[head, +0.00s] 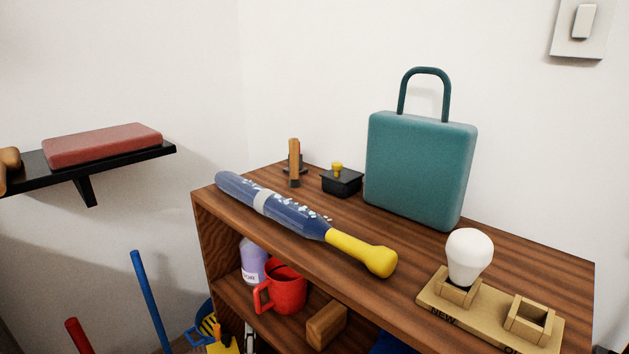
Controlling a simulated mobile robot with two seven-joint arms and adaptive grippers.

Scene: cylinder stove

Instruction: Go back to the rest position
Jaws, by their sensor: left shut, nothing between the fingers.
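I cannot make out either of my grippers in the head view. No arm of mine clearly shows over the cabinet (270,183) or the wall shelf (150,151). The cabinet top carries a long blue, white-speckled cylinder (285,212) with a yellow handle end, lying on its side along the front edge. Nothing is seen touching it.
A teal case (420,165), a black box (341,182), a wooden-handled tool (294,163) and a light bulb (468,257) in a wooden holder (440,301) stand on the cabinet. A red mug (285,287) sits below. Blue (150,300) and red (78,336) poles stand left.

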